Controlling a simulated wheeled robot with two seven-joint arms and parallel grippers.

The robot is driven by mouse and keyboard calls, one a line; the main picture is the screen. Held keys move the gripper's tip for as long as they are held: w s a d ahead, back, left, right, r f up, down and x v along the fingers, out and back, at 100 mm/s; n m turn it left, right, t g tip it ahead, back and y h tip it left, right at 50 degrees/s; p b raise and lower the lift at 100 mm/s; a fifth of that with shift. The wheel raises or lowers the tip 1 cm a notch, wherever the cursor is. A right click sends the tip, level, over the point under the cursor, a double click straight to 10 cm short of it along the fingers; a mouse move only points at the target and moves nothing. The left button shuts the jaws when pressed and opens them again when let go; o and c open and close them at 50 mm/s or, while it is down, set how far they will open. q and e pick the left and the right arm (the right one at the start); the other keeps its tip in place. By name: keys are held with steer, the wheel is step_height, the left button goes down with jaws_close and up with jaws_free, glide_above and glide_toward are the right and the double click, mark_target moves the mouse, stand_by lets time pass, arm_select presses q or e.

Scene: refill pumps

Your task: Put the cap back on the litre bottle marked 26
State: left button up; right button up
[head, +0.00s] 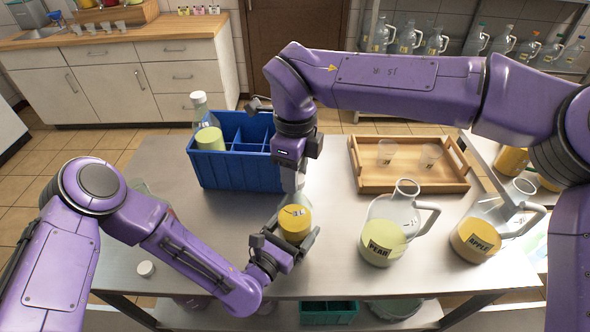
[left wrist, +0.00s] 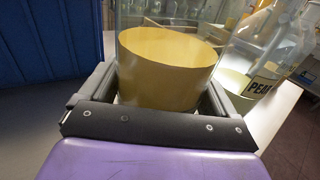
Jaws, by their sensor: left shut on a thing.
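A clear bottle with yellow liquid (head: 294,224) stands on the table in the middle. Its label is too small to read for sure. My left gripper (head: 284,248) is shut around its lower part; the left wrist view shows the bottle (left wrist: 165,70) between the fingers (left wrist: 155,100). My right gripper (head: 297,150) points down right over the bottle's neck; its fingertips are hard to make out, and whether it holds a cap is hidden. A small white cap (head: 146,269) lies on the table at the front left.
A blue divided crate (head: 240,173) with another bottle (head: 208,137) stands behind. The pear jug (head: 383,240) and apple jug (head: 482,238) stand to the right. A wooden tray (head: 400,181) holds two cups.

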steer(key=m, duration=0.4)
steer(key=shift+w, duration=0.1)
steer(key=m, duration=0.4)
steer(key=o, duration=1.2)
steer(key=shift+o, duration=0.2)
steer(key=shift+r, duration=0.1)
arm_select(q)
steer(key=o, duration=1.8)
arm_select(e)
step_height(320, 180, up, 12)
